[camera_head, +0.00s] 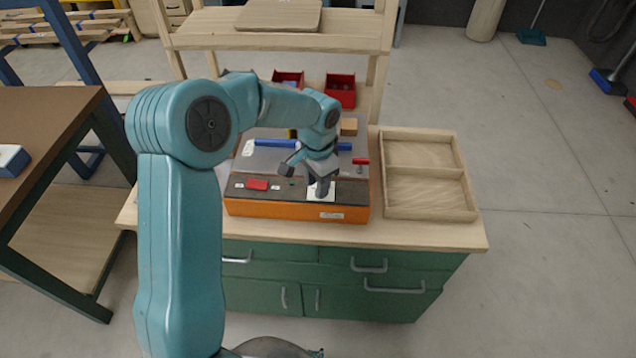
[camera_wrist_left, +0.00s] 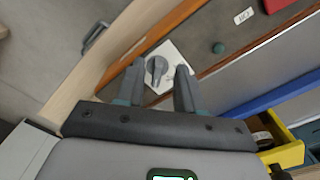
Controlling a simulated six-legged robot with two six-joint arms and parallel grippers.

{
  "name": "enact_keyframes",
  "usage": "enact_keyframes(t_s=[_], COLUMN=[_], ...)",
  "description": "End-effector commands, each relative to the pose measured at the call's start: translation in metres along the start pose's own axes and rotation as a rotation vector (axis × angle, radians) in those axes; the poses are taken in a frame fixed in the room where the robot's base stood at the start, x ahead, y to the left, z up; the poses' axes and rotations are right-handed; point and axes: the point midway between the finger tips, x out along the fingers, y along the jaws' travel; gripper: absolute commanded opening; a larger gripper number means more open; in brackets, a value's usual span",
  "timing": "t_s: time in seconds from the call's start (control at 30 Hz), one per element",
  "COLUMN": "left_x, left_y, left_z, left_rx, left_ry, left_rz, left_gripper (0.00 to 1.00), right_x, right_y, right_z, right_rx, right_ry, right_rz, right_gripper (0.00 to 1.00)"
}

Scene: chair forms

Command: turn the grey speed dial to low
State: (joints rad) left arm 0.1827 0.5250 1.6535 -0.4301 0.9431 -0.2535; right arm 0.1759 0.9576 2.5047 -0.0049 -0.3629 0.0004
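The grey speed dial (camera_wrist_left: 157,68) sits on a white square plate (camera_wrist_left: 180,60) in the left wrist view. Its pointer ridge runs roughly up and down in that picture. In the head view the plate (camera_head: 313,194) shows at the front right of an orange machine (camera_head: 270,208) with a dark front panel; my gripper largely hides the dial there. My left gripper (camera_head: 322,188) points down over the plate. In the left wrist view its two fingers (camera_wrist_left: 160,72) are apart, with the dial between their tips; I cannot tell whether they touch it. My right gripper is not in view.
A red switch (camera_head: 257,184) and a green button (camera_wrist_left: 218,48) are on the panel. A blue bar (camera_head: 275,143) crosses the machine behind. An empty wooden tray (camera_head: 428,212) stands to the right. Red bins (camera_head: 340,90) and a yellow bin (camera_wrist_left: 288,152) are behind.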

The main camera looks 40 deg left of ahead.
Motion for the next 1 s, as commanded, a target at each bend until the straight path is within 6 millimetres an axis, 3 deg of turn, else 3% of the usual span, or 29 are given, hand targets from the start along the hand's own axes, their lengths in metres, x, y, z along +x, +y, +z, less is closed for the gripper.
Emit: enact_keyframes(t_s=[0.13,0.4,0.53,1.0], left_x=[0.0106,0.0122,0.012,0.0131], left_y=[0.0003,0.0,0.0001,0.0007], left_z=[-0.0009,-0.0019,-0.0019,-0.0024], left_rx=[0.0,0.0,0.0,-0.066], left_ry=[-0.001,0.001,0.001,0.002], left_rz=[0.0,0.0,0.0,0.0], left_gripper=[0.37,0.37,0.0,0.0], right_x=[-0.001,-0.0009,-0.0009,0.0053], right_y=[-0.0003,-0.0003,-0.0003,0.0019], right_z=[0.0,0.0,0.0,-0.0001], right_rx=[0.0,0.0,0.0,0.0], right_ry=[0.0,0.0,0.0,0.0], right_rz=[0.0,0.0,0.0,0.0], right_gripper=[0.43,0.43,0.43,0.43])
